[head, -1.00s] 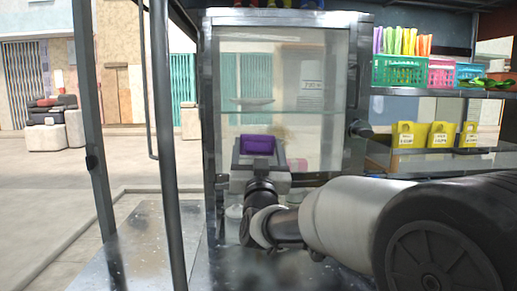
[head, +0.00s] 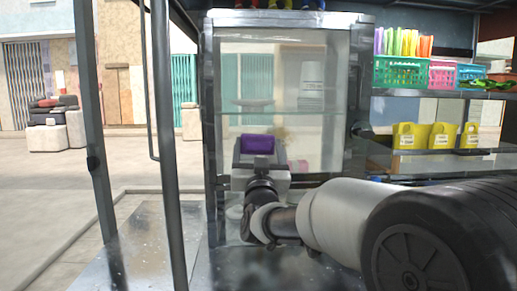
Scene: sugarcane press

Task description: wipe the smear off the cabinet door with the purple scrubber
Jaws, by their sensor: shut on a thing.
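The purple scrubber (head: 258,144) is held in my gripper (head: 259,155), which is shut on it in front of the glass cabinet. The cabinet door (head: 320,130) is a clear glass panel in a grey metal frame. A faint yellowish-brown smear (head: 284,136) shows on the door just right of the scrubber; part of it may be hidden behind the scrubber. I cannot tell whether the scrubber touches the glass.
Green (head: 401,72) and pink baskets (head: 442,74) with coloured items stand on the right upper shelf. Yellow bins (head: 410,136) stand on the lower shelf. A dark metal post (head: 165,140) rises left of the cabinet. A metal counter (head: 150,250) lies at lower left.

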